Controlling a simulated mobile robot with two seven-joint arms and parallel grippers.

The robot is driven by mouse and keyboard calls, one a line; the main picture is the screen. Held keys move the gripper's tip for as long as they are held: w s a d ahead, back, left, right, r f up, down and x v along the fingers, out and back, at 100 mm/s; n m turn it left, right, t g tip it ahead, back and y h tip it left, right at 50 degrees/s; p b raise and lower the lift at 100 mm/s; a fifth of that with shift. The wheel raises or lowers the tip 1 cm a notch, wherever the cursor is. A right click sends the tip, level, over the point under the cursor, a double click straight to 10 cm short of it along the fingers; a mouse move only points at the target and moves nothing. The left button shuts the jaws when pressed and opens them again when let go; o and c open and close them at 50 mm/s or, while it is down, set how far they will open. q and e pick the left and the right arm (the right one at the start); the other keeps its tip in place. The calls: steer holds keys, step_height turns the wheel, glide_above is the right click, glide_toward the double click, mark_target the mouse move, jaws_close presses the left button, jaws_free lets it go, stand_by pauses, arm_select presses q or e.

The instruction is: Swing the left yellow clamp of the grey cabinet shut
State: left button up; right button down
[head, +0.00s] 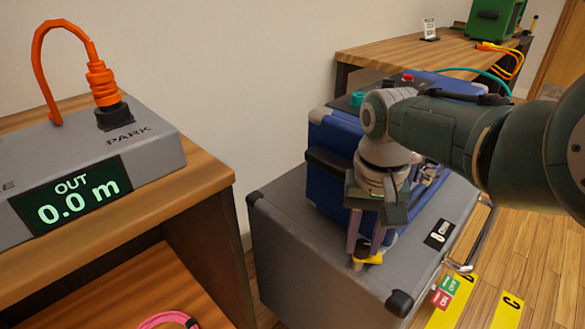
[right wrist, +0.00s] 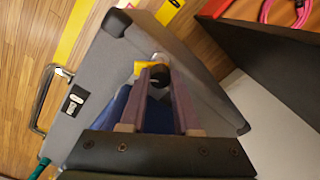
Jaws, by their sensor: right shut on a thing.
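The grey cabinet (head: 300,262) with dark corner caps stands low in the middle of the head view, and it also fills much of the right wrist view (right wrist: 195,85). The yellow clamp (head: 374,258) is at its top, by the front of the blue unit. In the right wrist view the yellow clamp (right wrist: 146,67) shows at my fingertips, beside a dark round part. My right gripper (head: 361,254) points down and is shut on the clamp; its fingers hide part of it. My left gripper is in neither view.
A blue unit (head: 330,150) sits on the cabinet behind my right gripper. A wooden shelf (head: 205,190) at left carries a grey box (head: 155,150) with an orange plug. Yellow floor markings (head: 503,312) lie at lower right. A wooden table (head: 400,55) stands behind.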

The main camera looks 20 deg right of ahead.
mark_target(363, 244)
steer(key=n, duration=0.5)
steer(key=shift+n+p, duration=0.3)
steer(key=n, duration=0.5)
stand_by(0.4)
steer(key=c, duration=0.6)
jaws_free()
step_height(363, 244, up, 10)
steer(key=p, duration=0.9)
